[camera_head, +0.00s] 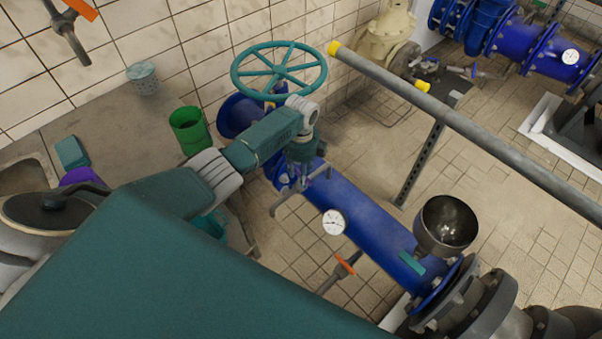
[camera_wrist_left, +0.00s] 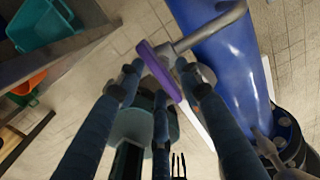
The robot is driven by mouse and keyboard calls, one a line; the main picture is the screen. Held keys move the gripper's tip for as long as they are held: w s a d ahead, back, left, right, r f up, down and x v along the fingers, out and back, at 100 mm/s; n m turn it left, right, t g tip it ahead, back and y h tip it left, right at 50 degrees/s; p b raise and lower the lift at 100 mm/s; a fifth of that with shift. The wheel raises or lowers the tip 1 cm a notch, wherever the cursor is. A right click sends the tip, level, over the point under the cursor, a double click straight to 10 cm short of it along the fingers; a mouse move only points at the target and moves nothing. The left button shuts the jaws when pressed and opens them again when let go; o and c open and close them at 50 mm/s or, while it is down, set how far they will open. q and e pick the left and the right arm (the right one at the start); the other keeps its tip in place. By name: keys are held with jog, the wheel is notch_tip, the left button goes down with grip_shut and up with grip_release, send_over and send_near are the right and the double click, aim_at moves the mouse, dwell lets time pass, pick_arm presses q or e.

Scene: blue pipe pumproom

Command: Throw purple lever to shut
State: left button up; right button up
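The purple lever (camera_wrist_left: 160,72) is a flat handle on a bent grey pipe stub (camera_wrist_left: 212,30), beside the large blue pipe (camera_wrist_left: 240,75). In the left wrist view it lies slantwise between the fingertips of my left gripper (camera_wrist_left: 158,78). The fingers are spread, with one on each side of the lever; whether any touches it I cannot tell. In the head view my left gripper (camera_head: 300,172) points down over the blue pipe (camera_head: 365,215), and the lever is hidden beneath it. My right gripper is in neither view.
A teal handwheel (camera_head: 280,68) stands just behind my left wrist. A pressure gauge (camera_head: 333,222), an orange-handled valve (camera_head: 345,264) and a metal funnel (camera_head: 447,222) sit along the pipe. A grey rail (camera_head: 470,130) crosses on the right. A green bucket (camera_head: 190,130) is at left.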

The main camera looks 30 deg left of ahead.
pick_arm(q)
notch_tip(320, 180, up, 12)
dwell(0.6)
dwell(0.4)
